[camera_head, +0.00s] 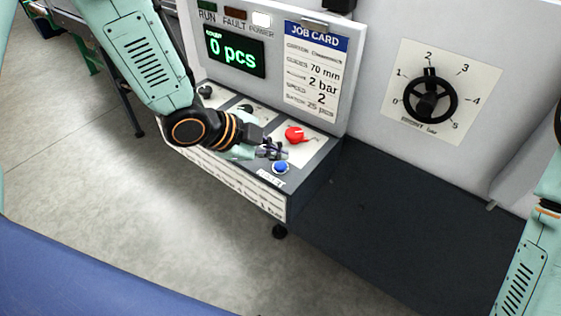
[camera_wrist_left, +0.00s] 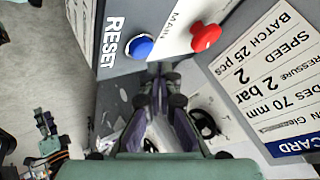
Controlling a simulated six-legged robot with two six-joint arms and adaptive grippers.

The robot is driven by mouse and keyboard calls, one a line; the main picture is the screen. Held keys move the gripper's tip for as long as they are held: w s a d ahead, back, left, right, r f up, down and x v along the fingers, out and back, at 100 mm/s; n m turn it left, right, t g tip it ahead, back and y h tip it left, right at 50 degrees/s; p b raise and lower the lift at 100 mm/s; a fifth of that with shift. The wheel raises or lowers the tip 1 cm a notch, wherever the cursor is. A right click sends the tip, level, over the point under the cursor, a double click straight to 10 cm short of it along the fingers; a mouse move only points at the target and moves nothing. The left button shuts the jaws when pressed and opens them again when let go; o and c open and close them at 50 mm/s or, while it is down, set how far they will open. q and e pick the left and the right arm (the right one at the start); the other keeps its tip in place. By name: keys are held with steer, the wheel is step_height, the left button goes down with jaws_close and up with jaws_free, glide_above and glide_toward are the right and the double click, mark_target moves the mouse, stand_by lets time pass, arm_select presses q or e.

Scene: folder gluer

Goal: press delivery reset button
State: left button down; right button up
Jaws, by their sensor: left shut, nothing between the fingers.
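The blue reset button (camera_head: 280,167) sits near the front right corner of the sloped control panel (camera_head: 315,157), with a RESET label beside it. It also shows in the left wrist view (camera_wrist_left: 141,46). My left gripper (camera_head: 279,150) is shut and empty, over the panel just behind the blue button. In the left wrist view its fingertips (camera_wrist_left: 159,70) lie just below the button in the picture; I cannot tell whether they touch anything. My right gripper is not in view; only part of my right arm shows at the right edge.
A red knob (camera_head: 295,134) stands close behind the blue button. A display (camera_head: 235,52) reads 0 pcs beside a job card (camera_head: 312,70). A pressure dial with a black handwheel (camera_head: 430,99) is on the wall panel. A dark flat surface (camera_head: 400,220) lies right of the panel.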

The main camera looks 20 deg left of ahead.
mark_target(276, 166)
arm_select(q)
steer(key=shift+r+p, duration=2.1)
steer(key=shift+r, duration=0.4)
steer(key=shift+f, duration=0.1)
steer(key=shift+s+a, duration=0.1)
